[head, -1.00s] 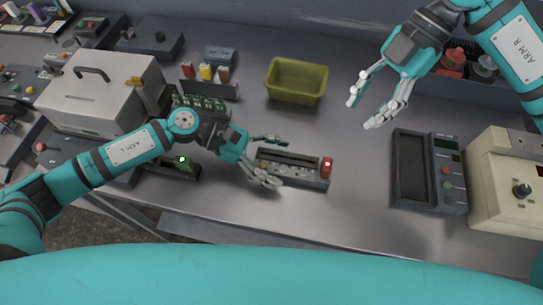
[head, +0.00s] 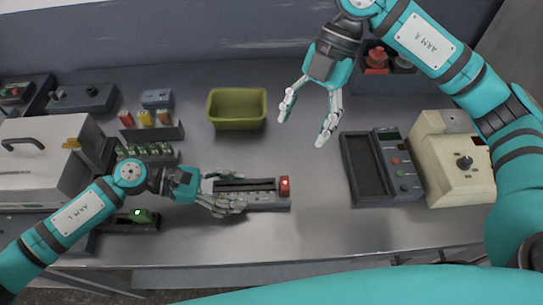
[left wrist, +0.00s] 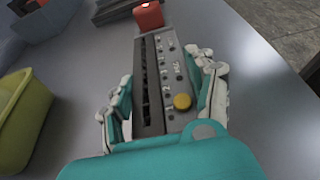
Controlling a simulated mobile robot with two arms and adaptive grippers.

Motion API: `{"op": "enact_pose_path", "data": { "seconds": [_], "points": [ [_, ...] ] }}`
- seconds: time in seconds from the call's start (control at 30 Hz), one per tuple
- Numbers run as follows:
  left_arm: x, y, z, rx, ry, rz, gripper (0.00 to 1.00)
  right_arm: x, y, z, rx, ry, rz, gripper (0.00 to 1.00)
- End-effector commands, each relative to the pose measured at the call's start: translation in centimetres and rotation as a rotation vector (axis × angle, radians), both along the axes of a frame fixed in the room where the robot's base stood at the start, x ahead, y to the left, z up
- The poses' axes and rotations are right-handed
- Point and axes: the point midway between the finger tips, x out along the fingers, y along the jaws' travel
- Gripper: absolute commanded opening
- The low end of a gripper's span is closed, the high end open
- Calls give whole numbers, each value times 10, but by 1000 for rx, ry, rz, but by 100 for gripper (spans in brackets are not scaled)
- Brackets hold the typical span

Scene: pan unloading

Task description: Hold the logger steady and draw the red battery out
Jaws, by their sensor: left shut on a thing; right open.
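The logger (head: 262,197) is a grey, flat, oblong device lying on the metal bench in the head view. The red battery (head: 284,186) sits at its right end with a small light on it. In the left wrist view the logger (left wrist: 176,78) runs away from me, with the red battery (left wrist: 148,16) at its far end. My left gripper (head: 238,190) is shut on the logger, one finger along each side near its left end. My right gripper (head: 305,128) is open and empty, fingers pointing down, above the bench behind and right of the battery.
A yellow-green bin (head: 237,124) stands behind the logger. A rack with coloured cells (head: 146,120) is at the left, beside a grey lidded case (head: 40,165). A dark tray device (head: 380,167) and a beige box with a knob (head: 450,165) stand at the right.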

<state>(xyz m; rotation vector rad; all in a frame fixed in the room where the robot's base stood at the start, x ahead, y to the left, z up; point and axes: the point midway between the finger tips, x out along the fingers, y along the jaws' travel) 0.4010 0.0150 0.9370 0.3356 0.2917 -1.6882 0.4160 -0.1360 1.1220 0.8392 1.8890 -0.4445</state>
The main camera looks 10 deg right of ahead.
Motion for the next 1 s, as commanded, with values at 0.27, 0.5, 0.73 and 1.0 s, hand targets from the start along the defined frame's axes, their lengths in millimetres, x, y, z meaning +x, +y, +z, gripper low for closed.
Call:
{"op": "enact_pose_path", "data": {
  "seconds": [0.27, 0.5, 0.73, 1.0],
  "points": [
    [-1, 0, 0, 1, 1, -2, 10, -12, 20, -14, 41, -293, 696, 63],
    [-1, 0, -1, 1, 1, -2, 10, -23, 33, -27, 71, -491, 1417, 63],
    [-1, 0, -1, 1, 1, -2, 10, -29, 38, -36, 96, -560, 1950, 63],
    [-1, 0, -1, 1, 1, -3, 10, -32, 40, -44, 113, -567, 2163, 63]
  ]
}}
